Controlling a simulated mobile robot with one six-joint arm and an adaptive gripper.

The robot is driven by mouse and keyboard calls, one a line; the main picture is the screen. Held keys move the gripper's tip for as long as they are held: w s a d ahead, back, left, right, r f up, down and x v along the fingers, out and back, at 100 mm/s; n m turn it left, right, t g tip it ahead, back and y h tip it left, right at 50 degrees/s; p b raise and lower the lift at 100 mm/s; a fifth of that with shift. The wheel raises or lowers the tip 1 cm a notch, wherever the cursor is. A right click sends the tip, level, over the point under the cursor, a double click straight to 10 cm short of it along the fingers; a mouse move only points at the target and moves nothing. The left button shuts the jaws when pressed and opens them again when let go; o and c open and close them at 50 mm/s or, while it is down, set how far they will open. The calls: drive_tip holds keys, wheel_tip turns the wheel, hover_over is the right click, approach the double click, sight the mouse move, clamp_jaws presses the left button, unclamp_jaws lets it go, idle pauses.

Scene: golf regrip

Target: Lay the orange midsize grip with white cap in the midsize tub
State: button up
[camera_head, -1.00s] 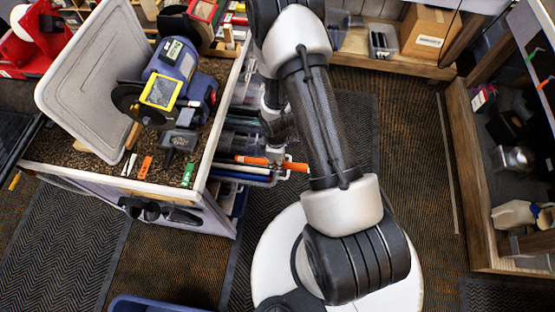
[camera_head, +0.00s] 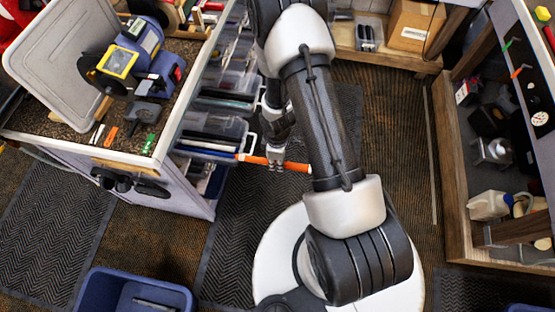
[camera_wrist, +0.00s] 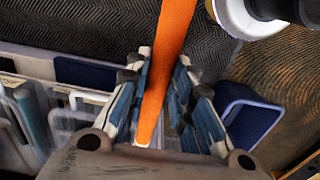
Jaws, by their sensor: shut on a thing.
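My gripper (camera_head: 276,163) is shut on the orange grip (camera_head: 297,166), which it holds level beside the bench. The grip's white cap (camera_head: 240,156) points left, close to the tubs. In the wrist view the orange grip (camera_wrist: 168,50) runs between the two fingers (camera_wrist: 158,95), with a white end low in the picture. Clear plastic tubs (camera_head: 212,125) with dark and blue grips in them stand in a row along the bench side. They also show in the wrist view (camera_wrist: 55,90). I cannot read which tub is the midsize one.
The bench (camera_head: 50,140) stands left, with a grinder (camera_head: 135,62), a grey lid-like panel (camera_head: 55,60) and small coloured pieces on top. A blue bin (camera_head: 90,290) is on the floor at lower left. A wooden shelf unit (camera_head: 452,150) stands right. The floor between is clear.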

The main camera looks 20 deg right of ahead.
wheel_tip(320, 180, up, 5)
drive_tip(key=p, duration=0.5)
drive_tip(key=shift+r, duration=0.1)
